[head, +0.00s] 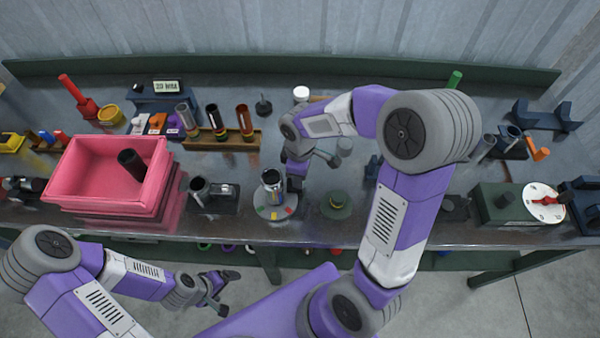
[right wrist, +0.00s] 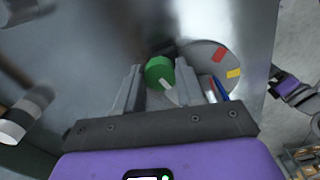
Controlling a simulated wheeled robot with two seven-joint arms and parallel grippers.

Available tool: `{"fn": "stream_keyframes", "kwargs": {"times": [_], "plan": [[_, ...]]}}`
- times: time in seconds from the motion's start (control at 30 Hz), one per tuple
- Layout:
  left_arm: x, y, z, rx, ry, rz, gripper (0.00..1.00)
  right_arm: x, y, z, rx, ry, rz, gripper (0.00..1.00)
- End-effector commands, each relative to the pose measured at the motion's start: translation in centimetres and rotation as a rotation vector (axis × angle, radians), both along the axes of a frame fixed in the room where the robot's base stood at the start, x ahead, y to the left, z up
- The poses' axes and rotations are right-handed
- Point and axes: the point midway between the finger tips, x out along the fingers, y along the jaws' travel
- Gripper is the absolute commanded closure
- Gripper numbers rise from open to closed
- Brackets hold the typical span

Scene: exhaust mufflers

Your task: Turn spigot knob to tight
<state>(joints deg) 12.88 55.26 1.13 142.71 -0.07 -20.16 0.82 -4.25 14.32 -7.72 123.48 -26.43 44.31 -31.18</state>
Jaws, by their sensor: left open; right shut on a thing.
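The spigot is an upright metal cylinder (head: 271,184) on a round grey dial base (head: 262,203) with coloured marks, near the bench's front edge. In the right wrist view the dial (right wrist: 207,56) shows red, yellow and blue marks. The green knob (right wrist: 157,71) with a white pointer stripe sits between my right gripper's fingers (right wrist: 160,88), which are shut on it. The stripe points down and slightly right in that view. In the head view my right gripper (head: 295,180) is just right of the cylinder and hides the knob. My left gripper (head: 229,290) is open and empty in front of the bench.
A pink bin (head: 85,180) with a dark cylinder stands left. A small metal device (head: 213,193) is left of the spigot, and a round green base (head: 336,205) is to its right. A tube rack (head: 207,140) stands behind. A white-dial box (head: 505,203) stands far right.

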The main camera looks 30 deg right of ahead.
Motion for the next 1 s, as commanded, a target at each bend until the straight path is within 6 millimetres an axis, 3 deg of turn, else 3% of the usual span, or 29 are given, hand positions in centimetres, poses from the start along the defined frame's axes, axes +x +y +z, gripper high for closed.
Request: {"fn": "stream_keyframes", "kwargs": {"times": [0.57, 0.6, 0.7, 0.73, 1.0], "plan": [[0.0, 0.0, -0.01, 0.0, 0.0, 0.0, 0.1, -0.01, -0.01, 0.02, 0.0, 0.0, -0.029, 0.93], [0.0, 0.0, -0.01, 0.0, 0.0, 0.0, 0.1, -0.01, -0.01, 0.02, 0.0, 0.0, -0.029, 0.56], [0.0, 0.0, -0.01, 0.0, 0.0, 0.0, 0.1, -0.01, -0.01, 0.02, 0.0, 0.0, -0.029, 0.41], [0.0, 0.0, -0.01, 0.0, 0.0, 0.0, 0.1, -0.01, -0.01, 0.02, 0.0, 0.0, -0.028, 0.37], [0.0, 0.01, 0.02, 0.0, 0.0, 0.0, 0.1, 0.01, -0.01, 0.09, 0.0, 0.0, -0.028, 0.37]]}}
